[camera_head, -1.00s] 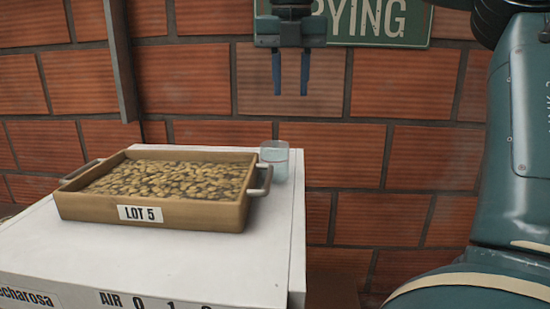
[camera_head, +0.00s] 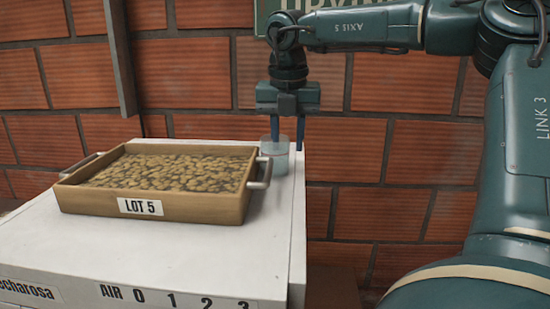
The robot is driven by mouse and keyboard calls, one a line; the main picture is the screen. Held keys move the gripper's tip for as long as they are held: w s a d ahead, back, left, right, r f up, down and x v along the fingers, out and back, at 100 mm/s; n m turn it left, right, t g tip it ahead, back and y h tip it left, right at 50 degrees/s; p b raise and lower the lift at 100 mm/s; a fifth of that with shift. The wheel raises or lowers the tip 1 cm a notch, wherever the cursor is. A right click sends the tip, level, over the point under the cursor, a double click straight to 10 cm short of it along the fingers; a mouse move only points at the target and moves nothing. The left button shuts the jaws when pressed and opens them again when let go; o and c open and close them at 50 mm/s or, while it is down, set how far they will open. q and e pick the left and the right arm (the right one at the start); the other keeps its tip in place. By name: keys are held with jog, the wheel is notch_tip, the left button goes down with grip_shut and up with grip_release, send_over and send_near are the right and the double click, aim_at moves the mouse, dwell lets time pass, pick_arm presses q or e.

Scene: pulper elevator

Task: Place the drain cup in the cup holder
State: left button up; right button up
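A small translucent, pale cup (camera_head: 276,162), which looks like the drain cup, stands on the white cabinet top (camera_head: 150,245) behind the right handle of the tray. My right gripper (camera_head: 288,139) points straight down over it. Its two dark blue fingers are spread apart. The left finger overlaps the cup's rim, and the right finger is just right of the cup. I cannot tell if either finger touches the cup or if one is inside it. No cup holder can be made out. My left gripper is not in view.
A wooden tray (camera_head: 150,204) labelled LOT 5, full of beans, sits close to the cup; its right metal handle (camera_head: 261,172) is in front of the cup. A brick wall (camera_head: 400,180) stands behind. The cabinet's front top is bare.

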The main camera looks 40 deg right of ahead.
jog(key=shift+f, duration=0.4)
jog(key=shift+c, duration=0.2)
grip_shut()
